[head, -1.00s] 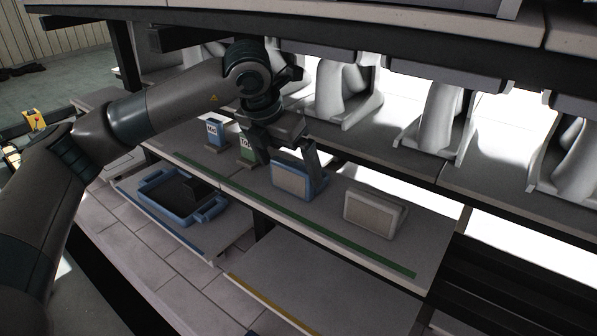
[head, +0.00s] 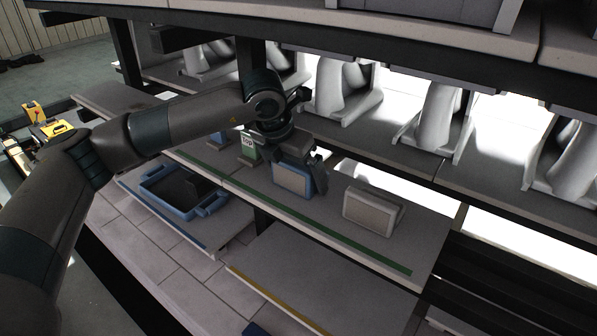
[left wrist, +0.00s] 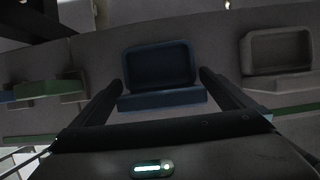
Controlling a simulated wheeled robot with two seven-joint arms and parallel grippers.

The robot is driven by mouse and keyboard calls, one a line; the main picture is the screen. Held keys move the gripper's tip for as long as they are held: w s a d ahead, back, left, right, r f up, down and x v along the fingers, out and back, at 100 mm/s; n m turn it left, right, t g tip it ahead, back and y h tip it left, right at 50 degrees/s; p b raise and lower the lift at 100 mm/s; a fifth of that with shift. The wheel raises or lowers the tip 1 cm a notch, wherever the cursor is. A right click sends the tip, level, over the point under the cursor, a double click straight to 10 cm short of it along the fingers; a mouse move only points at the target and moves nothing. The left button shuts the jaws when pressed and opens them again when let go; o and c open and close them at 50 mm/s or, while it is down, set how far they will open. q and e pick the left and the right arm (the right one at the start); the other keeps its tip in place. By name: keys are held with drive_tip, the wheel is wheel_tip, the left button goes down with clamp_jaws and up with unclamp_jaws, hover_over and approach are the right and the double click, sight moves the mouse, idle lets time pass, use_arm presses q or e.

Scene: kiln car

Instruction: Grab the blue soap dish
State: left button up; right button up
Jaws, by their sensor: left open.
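The blue soap dish (head: 291,181) stands on edge on the middle shelf in the head view, its pale rectangular face towards the front. My left gripper (head: 306,174) is right at it from above and behind, hiding part of its top and right side. In the left wrist view the blue soap dish (left wrist: 160,72) shows as a dark blue tray shape, and my left gripper (left wrist: 160,85) is open with one finger on each side of it. Small dark gaps show between the fingers and the dish. My right gripper is not in view.
A grey-white soap dish (head: 371,212) stands to the right, also in the left wrist view (left wrist: 276,50). A blue tray (head: 158,204) lies on a lower shelf. An upper shelf with white ware (head: 343,92) hangs close behind.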

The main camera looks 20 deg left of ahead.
use_arm(q)
drive_tip(key=shift+f, duration=0.1)
drive_tip(key=shift+c, duration=0.6)
drive_tip(key=c, duration=1.1)
drive_tip(key=shift+w, duration=0.1)
